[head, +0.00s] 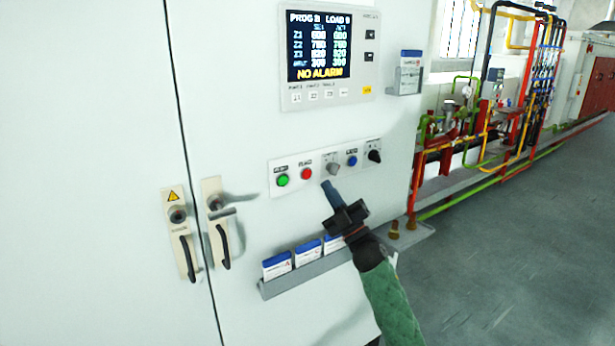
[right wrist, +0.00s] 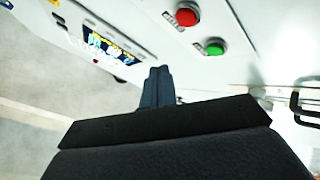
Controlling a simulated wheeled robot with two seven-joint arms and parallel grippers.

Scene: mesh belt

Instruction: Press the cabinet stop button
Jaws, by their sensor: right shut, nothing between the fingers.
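The cabinet's button strip (head: 325,167) carries a green button (head: 282,180), a red button (head: 306,174), a grey knob (head: 333,168), a blue button (head: 352,160) and a black knob (head: 375,156). Their labels are too small to read surely. My right gripper (head: 327,187) is shut and empty, its fingertips just below the strip, right of and below the red button. In the right wrist view the shut fingers (right wrist: 158,86) point toward the panel, with the red button (right wrist: 187,16) and green button (right wrist: 214,47) beyond, apart from them. My left gripper is out of view.
A display (head: 320,50) reading NO ALARM sits above the strip. A grey rack (head: 310,275) with blue-white cards juts out below, near my right arm. Door handles (head: 219,235) stand out at left. Open floor (head: 520,230) and pipes (head: 470,140) lie at right.

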